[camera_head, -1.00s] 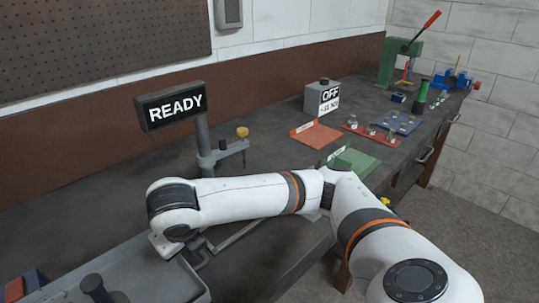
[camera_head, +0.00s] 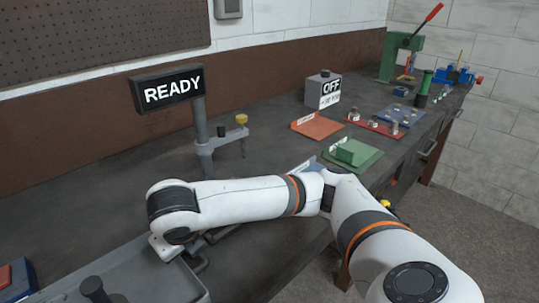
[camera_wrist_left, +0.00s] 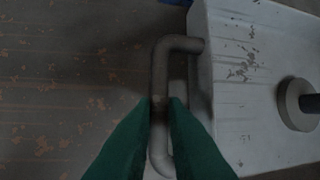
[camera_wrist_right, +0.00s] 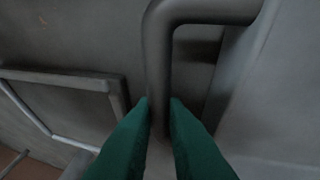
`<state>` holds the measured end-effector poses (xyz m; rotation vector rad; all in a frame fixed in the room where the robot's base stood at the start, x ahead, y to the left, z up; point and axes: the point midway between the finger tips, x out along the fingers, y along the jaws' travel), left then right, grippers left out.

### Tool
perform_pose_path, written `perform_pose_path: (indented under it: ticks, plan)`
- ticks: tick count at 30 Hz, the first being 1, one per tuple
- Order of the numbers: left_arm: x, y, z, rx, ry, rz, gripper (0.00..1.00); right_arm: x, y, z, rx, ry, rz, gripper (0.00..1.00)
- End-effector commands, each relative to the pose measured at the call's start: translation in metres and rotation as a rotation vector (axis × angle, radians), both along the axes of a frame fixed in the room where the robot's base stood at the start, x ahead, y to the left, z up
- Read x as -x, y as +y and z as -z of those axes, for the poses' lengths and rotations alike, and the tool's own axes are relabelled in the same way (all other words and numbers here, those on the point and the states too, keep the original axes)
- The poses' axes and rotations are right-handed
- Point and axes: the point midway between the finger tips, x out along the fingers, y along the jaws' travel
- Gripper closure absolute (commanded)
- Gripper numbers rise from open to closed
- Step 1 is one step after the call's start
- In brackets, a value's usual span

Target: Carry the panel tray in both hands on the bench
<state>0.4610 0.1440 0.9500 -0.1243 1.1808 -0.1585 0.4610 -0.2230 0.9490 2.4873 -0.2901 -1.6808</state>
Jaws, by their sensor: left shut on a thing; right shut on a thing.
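The grey panel tray (camera_head: 165,277) is at the bottom left of the head view, cut off by the frame edge; a dark knob (camera_head: 92,287) stands in it. Its worn, pale floor fills the right of the left wrist view (camera_wrist_left: 235,60), with a round part (camera_wrist_left: 298,103) on it. My left gripper (camera_wrist_left: 160,103) is shut on one bent handle (camera_wrist_left: 160,70); it is not in the head view. My right gripper (camera_wrist_right: 159,103) is shut on the other handle (camera_wrist_right: 158,55); my forearm mostly hides it in the head view. I cannot tell the tray's height above the bench.
A READY sign (camera_head: 168,88) on a post with a clamp (camera_head: 222,141) stands beyond my right arm. Orange (camera_head: 316,125) and green (camera_head: 352,152) trays, an OFF box (camera_head: 322,91) and a green press (camera_head: 398,57) lie farther right. A red-and-blue block (camera_head: 18,280) is at lower left.

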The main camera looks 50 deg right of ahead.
Motion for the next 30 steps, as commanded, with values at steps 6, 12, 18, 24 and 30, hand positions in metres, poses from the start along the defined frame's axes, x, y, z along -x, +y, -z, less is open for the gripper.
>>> perform_pose_path:
  ticks: [6, 12, 18, 24, 30]
  plan:
    - [0.0, 0.001, 0.005, -0.002, 0.0, -0.003, 0.67, 0.0, -0.001, 0.005, 0.002, 0.001, 0.003, 0.67]
    - [0.0, 0.0, 0.005, -0.001, 0.0, -0.001, 0.66, 0.0, 0.0, 0.005, 0.001, 0.0, 0.001, 0.66]
    - [0.0, 0.0, -0.001, -0.001, 0.0, 0.0, 0.66, 0.0, 0.0, -0.001, 0.0, 0.0, 0.0, 0.66]
    - [0.0, 0.0, -0.024, 0.0, 0.0, 0.0, 0.66, 0.0, 0.0, -0.024, 0.0, 0.0, 0.0, 0.66]
    - [0.0, 0.0, -0.059, 0.0, 0.0, 0.0, 0.66, 0.0, 0.0, -0.059, 0.0, 0.0, 0.0, 0.66]
